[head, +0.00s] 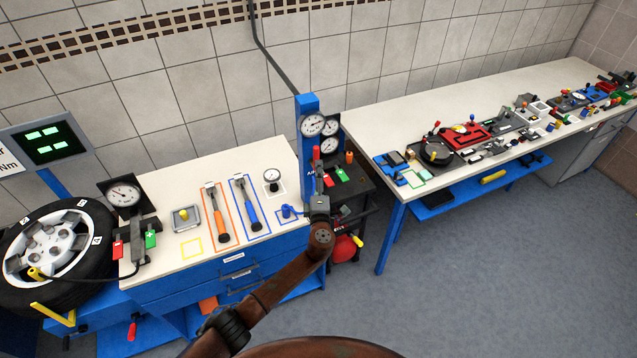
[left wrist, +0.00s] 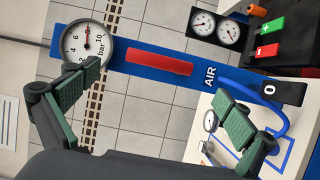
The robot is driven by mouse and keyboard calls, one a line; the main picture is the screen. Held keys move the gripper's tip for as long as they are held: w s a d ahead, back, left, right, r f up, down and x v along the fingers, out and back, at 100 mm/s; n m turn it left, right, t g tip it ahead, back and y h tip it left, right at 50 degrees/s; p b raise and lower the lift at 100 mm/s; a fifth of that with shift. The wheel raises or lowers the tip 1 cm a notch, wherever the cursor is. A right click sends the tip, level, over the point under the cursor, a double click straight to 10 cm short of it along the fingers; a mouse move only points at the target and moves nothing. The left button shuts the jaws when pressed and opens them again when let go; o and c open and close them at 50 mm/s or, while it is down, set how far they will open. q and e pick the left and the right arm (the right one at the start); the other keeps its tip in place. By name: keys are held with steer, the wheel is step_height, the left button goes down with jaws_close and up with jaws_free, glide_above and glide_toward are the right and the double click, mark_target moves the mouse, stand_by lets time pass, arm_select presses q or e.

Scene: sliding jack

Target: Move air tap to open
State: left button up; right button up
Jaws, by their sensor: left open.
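The air tap's red handle (left wrist: 152,61) lies lengthwise along the blue air column (left wrist: 185,84), between the round gauge (left wrist: 87,43) and the white word AIR. In the head view the red handle (head: 316,153) shows just below the gauge (head: 313,125) on the upright blue column (head: 306,105). My left gripper (left wrist: 156,86) is open and empty. In the wrist view its two fingers stand apart, with the handle beyond and between them. In the head view my left gripper (head: 318,186) is in front of the column, below the handle, and hides part of the column. My right gripper is not in view.
A black unit with two gauges (head: 329,137) and red and green buttons stands right of the column. The white workbench (head: 160,262) at left holds tools, with a wheel (head: 55,250) beside it. A long second table (head: 385,150) is at right.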

arm_select(q)
steer(key=shift+s, duration=0.95)
